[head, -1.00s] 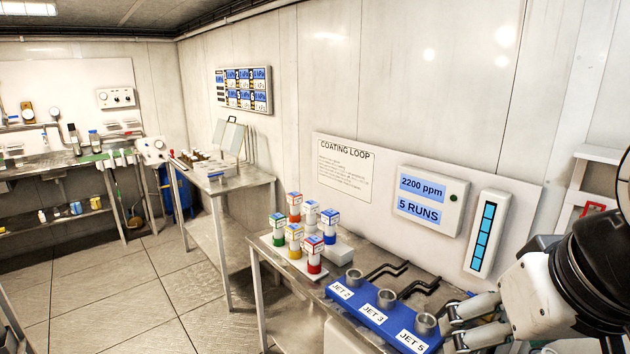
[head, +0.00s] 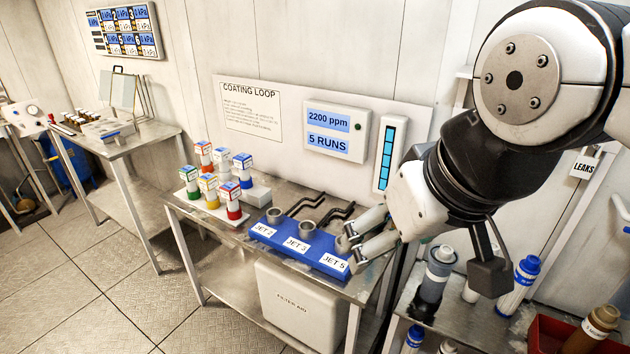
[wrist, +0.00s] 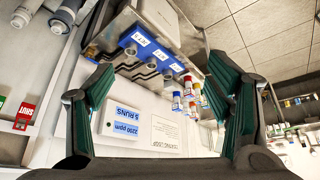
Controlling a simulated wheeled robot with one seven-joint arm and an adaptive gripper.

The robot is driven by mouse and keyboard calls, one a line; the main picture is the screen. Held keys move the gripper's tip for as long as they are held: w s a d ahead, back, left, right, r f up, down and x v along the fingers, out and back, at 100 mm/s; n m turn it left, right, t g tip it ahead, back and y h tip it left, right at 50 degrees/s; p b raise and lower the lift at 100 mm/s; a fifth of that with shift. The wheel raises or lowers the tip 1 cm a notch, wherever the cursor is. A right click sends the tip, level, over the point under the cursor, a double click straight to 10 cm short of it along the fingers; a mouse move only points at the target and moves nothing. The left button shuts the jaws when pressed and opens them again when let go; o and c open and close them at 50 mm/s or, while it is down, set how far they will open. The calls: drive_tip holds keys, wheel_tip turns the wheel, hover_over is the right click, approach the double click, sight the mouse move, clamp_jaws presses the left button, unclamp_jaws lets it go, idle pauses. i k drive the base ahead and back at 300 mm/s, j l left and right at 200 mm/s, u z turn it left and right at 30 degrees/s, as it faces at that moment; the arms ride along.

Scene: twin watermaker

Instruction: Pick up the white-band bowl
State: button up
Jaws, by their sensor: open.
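I cannot tell for sure which thing is the white-band bowl. Several small capped containers with coloured bands stand on a white tray at the left of the coating table; the rear middle container (head: 223,160) looks mostly white with a blue-edged top. Larger capped vessels stand at the right, among them a grey vessel (head: 436,275) and a white, blue-capped bottle (head: 519,285). My gripper (head: 357,243) is open and appears in front of the right end of the blue jet block (head: 300,247). In the wrist view my gripper (wrist: 163,66) has nothing between its fingers.
The coating table (head: 235,235) carries the jet block with grey sockets and black pipes. A white filter-aid box (head: 297,305) sits below. A wall panel (head: 255,112) rises behind. A red bin (head: 560,340) stands lower right. Tiled floor (head: 90,290) is free at left.

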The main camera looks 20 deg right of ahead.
sight(436, 276)
drive_tip(key=z, duration=1.05)
